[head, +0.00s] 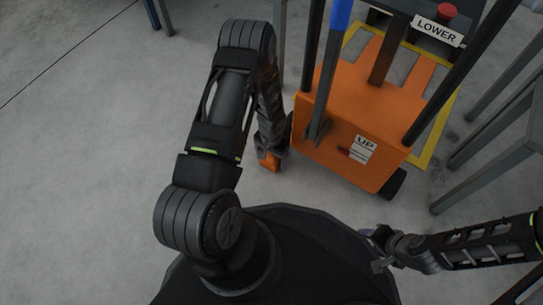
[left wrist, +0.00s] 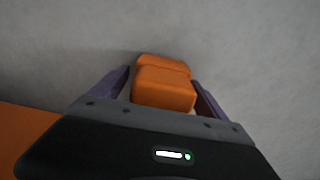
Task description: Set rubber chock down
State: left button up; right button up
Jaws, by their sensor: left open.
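The rubber chock (head: 270,162) is a small orange block low by the floor, just left of the orange lift truck's front corner. In the left wrist view the chock (left wrist: 164,88) sits between the two dark fingers of my left gripper (left wrist: 160,77), with a gap showing at the left finger. My left gripper is open around it, pointing down. The chock appears to rest on the grey floor, with a faint shadow at its far edge. My right gripper (head: 382,250) is at the lower right, far from the chock; its fingers are too small to read.
The orange lift truck (head: 345,125) with a blue-gripped handle (head: 340,15) and an "UP" label stands close right of the chock. A "LOWER" sign and red button (head: 447,11) are behind it. Grey metal frames (head: 490,135) stand at right. Open floor (head: 90,130) lies left.

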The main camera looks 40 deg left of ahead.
pick_arm(q)
notch_tip(320, 180, up, 11)
jog(key=p, duration=0.5)
jog(key=shift+r, duration=0.6)
